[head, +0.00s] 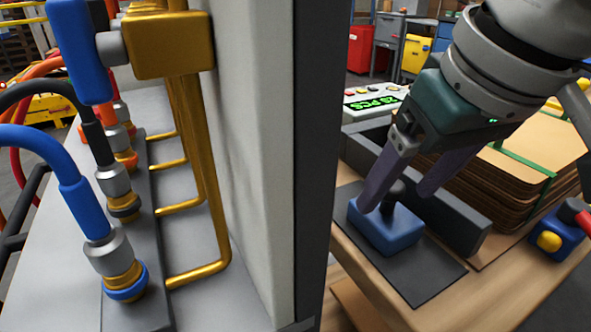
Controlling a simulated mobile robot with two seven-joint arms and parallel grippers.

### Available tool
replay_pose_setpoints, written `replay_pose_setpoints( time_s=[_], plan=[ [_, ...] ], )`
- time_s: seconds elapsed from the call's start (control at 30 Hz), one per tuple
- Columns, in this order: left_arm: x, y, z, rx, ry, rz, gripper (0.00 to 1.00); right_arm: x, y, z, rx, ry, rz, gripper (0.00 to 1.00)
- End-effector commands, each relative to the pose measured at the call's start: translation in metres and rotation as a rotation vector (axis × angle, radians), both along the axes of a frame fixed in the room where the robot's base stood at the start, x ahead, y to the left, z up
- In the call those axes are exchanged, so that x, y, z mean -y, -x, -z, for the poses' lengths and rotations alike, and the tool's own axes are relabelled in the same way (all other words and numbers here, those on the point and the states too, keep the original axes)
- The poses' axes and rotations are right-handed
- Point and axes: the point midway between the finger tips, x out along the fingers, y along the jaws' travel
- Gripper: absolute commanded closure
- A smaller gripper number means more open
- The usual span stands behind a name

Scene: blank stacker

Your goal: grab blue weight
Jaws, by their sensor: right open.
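The blue weight (384,232) is a blue block with a dark knob on top. It sits on a dark mat (428,279) on the wooden table at the right of the head view. My right gripper (396,205) is open and points down at the weight. One finger is at the left of the knob and the other is farther right, beyond it. I cannot tell whether either finger touches the weight. My left gripper is not in view.
A dark raised bar (455,222) runs just behind the weight. Strapped brown sheets (500,178) are stacked behind it. A blue box with a yellow button (552,238) stands at the right. A grey cabinet wall (245,120) with hoses and yellow pipes fills the left.

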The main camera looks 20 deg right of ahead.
Motion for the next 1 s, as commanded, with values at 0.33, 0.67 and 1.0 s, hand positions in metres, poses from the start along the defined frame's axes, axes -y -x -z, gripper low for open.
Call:
replay_pose_setpoints(
  time_s=[0.33,0.67,1.0],
  plan=[
    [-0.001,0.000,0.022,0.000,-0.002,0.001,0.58,0.002,-0.019,0.043,0.001,0.001,-0.002,0.23],
    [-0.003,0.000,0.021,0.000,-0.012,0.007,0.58,0.002,-0.019,0.042,0.001,0.000,-0.003,0.36],
    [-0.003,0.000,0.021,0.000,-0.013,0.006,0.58,0.002,-0.019,0.042,0.001,0.000,-0.003,0.74]
  ],
)
